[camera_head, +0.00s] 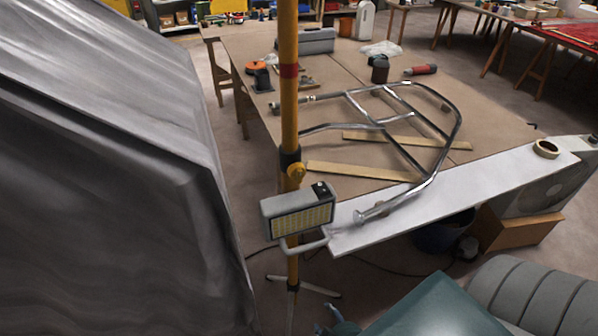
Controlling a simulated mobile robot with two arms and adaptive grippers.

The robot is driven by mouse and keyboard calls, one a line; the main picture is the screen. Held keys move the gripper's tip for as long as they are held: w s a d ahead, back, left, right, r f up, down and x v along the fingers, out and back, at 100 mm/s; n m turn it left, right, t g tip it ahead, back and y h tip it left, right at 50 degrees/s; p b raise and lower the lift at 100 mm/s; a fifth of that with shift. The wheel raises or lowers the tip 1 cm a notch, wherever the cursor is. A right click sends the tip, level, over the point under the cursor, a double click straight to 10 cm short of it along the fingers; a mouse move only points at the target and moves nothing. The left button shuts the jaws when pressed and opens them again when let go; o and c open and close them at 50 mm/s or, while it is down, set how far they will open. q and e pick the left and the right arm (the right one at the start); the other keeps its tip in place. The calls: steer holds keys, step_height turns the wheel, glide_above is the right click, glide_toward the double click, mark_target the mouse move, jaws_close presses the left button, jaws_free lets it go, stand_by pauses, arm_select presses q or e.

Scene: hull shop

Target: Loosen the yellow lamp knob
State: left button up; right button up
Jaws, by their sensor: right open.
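The yellow lamp knob (296,171) sits on the right side of a dark collar on the yellow lamp pole (289,110). Just below it, the grey work lamp (300,215) with a pale yellow grid face hangs on a bent pale bracket. What I take for my right gripper (338,322) shows small at the bottom edge, partly cut off. It is open, well below the knob and the lamp, and apart from both. I see nothing between its fingers. My left gripper is not in view.
A large grey sheet-covered form (110,170) fills the left side. Behind the pole, a worktable (235,45) carries a chrome tube frame (455,130). A white board (470,190) lies along its near edge. A teal surface (440,310) and a grey ribbed form (540,290) fill the bottom right.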

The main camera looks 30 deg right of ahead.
steer(key=w+r+m+t+h, duration=0.1)
steer(key=w+r+t, duration=0.15)
steer(key=r, duration=0.75)
steer(key=w+r+t, duration=0.2)
steer(key=w+r, duration=0.2)
steer(key=r, duration=0.5)
steer(key=m+t+p, duration=0.2)
steer(key=t, duration=0.3)
glide_toward(300, 177)
steer(key=shift+h, duration=0.3)
steer(key=p+x, duration=0.5)
steer(key=x, duration=0.3)
steer(key=shift+w+a+r+p, duration=0.15)
steer(key=shift+w+r+p, duration=0.05)
steer(key=shift+w+p, duration=0.1)
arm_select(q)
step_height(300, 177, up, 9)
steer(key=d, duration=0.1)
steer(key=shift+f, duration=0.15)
arm_select(e)
steer(key=shift+w+f, duration=0.2)
steer(key=shift+w, duration=0.35)
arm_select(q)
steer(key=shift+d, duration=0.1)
